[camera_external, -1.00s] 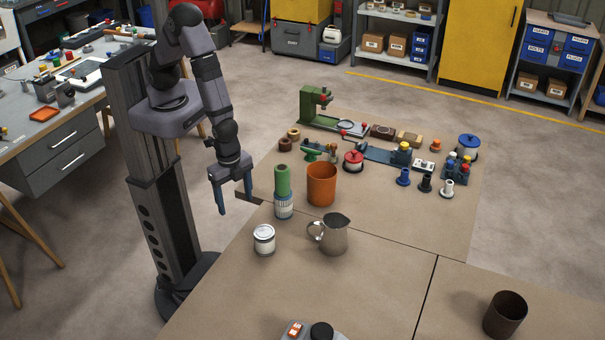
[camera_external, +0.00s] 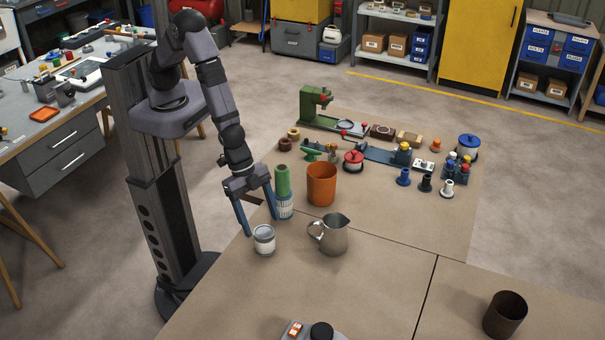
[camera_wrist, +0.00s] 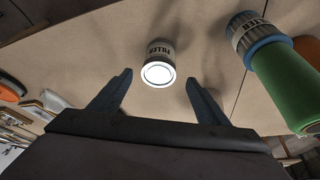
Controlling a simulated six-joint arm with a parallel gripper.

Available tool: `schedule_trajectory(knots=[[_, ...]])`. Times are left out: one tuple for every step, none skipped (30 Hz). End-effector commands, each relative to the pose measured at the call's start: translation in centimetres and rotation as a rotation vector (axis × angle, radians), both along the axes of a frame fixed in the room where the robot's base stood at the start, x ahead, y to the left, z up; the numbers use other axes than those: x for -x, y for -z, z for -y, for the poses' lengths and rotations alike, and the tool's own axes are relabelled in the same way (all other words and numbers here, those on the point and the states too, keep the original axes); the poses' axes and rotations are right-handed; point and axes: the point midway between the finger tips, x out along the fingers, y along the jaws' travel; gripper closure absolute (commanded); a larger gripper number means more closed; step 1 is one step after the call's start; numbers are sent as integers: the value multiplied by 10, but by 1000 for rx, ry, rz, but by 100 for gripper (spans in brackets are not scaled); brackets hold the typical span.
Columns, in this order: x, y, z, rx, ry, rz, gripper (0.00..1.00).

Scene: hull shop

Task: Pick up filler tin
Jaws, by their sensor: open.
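The filler tin (camera_external: 264,240) is a small white and grey tin standing upright near the left edge of the table. In the wrist view the filler tin (camera_wrist: 158,66) shows its bright round lid and a label reading FILLER. My gripper (camera_external: 261,226) is open and empty, its two blue fingers pointing down just above and behind the tin. In the wrist view my gripper (camera_wrist: 158,85) has its fingers spread wide, with the tin beyond the tips and between their lines. I see no contact with the tin.
A green-topped bottle (camera_external: 283,181) with a label stands close to the right finger; it also shows in the wrist view (camera_wrist: 278,75). An orange cup (camera_external: 321,184) and a metal pitcher (camera_external: 334,236) stand to the right. The table in front of the tin is clear.

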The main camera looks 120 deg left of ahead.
Motion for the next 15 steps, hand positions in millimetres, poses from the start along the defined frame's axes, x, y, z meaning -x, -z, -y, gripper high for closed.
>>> schedule_trajectory(knots=[[0,2,0,0,0,0,31],[-1,4,1,0,-1,0,31],[-1,7,1,0,0,0,31],[-2,10,2,-1,2,0,31],[-3,14,2,-1,1,-1,31],[-4,20,3,-1,2,-2,31],[-4,24,4,-1,1,-2,31],[-6,28,5,-1,1,-2,31],[-7,33,6,-1,1,-1,31],[-8,36,7,-1,1,-1,31],[-9,38,7,-1,2,-2,31],[-11,41,8,-1,1,-2,31],[-12,44,8,0,0,-1,31],[-13,46,8,0,-1,-1,31],[-14,48,8,-1,0,-2,31]])
